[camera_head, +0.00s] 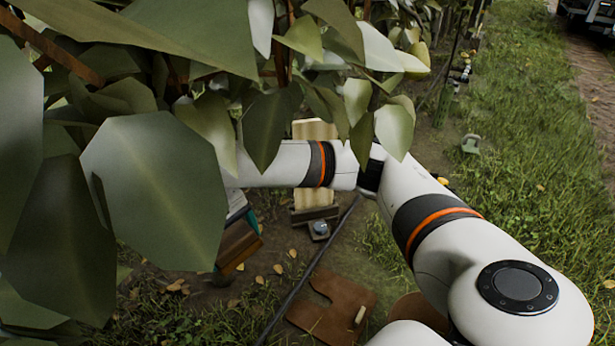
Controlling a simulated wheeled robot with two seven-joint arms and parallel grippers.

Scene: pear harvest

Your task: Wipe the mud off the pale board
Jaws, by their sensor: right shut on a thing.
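The pale board (314,199) stands upright behind my right forearm, near the middle of the head view. Its upper part shows above the forearm and its lower part below. The forearm crosses in front of its middle, and leaves cover part of its top. I cannot make out mud on the parts that show. My right arm comes in from the lower right, bends at the elbow and runs left behind large leaves. The leaves hide my right gripper and whatever it holds. My left gripper is not in the view.
Large leaves (155,185) fill the left and top. A brown block (238,246) and a small grey device (319,229) lie near the board. A brown flat piece (325,305) and a thin dark pole (300,283) lie on the ground. Open grass (530,180) is at right.

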